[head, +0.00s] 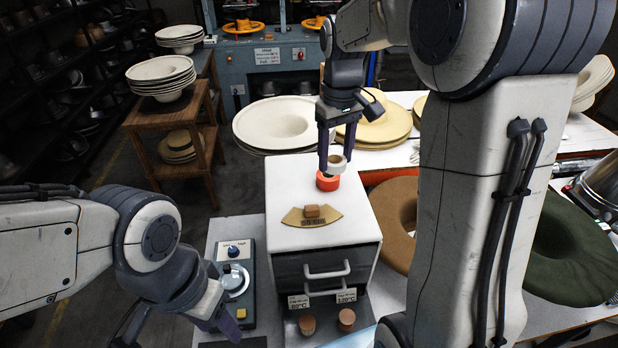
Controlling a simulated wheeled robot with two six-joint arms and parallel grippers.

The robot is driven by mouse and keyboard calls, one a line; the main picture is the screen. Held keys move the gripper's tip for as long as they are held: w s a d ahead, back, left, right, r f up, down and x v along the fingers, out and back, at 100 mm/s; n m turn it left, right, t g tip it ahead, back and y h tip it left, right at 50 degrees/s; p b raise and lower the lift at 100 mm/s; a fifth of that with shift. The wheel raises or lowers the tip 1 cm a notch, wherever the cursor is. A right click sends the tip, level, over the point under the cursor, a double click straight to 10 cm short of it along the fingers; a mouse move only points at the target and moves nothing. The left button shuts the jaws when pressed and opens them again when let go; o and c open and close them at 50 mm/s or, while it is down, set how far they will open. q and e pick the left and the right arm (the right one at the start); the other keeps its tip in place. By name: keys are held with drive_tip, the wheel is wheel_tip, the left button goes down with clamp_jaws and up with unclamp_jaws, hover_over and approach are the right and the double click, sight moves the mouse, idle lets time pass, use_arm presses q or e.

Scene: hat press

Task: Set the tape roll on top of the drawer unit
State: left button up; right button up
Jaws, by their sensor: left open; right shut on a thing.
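A pale tape roll (337,163) is at the fingertips of my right gripper (336,152), which is shut on it. The roll is over the back part of the white top of the drawer unit (352,221). Just below it is a short orange-red round piece (327,181) on that top; I cannot tell whether the roll touches it. My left gripper (222,322) is low at the left, over the dark control box, open and empty; its fingers are only partly clear.
A tan curved gauge with a brown block (312,212) lies on the unit's top. The dark control box (236,285) stands left of the unit. Two brown knobs (307,324) are in front. Felt hats (575,245) lie on the right; a cream hat (287,123) is behind.

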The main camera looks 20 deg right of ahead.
drive_tip(key=shift+w, duration=0.25)
drive_tip(key=shift+w+a+f, duration=0.1)
drive_tip(key=shift+w+a, duration=0.05)
drive_tip(key=shift+w, duration=0.2)
drive_tip(key=p, duration=0.5)
hover_over(290, 184)
wheel_tip(290, 184, down, 7)
drive_tip(key=shift+r, duration=0.1)
wheel_tip(290, 184, down, 3)
drive_tip(key=shift+s+f+p, duration=0.1)
drive_tip(key=shift+p, duration=0.85)
drive_tip(key=shift+f, duration=0.3)
use_arm(q)
wheel_tip(290, 184, up, 7)
drive_tip(key=shift+w, duration=0.3)
use_arm(e)
drive_tip(key=shift+f, duration=0.1)
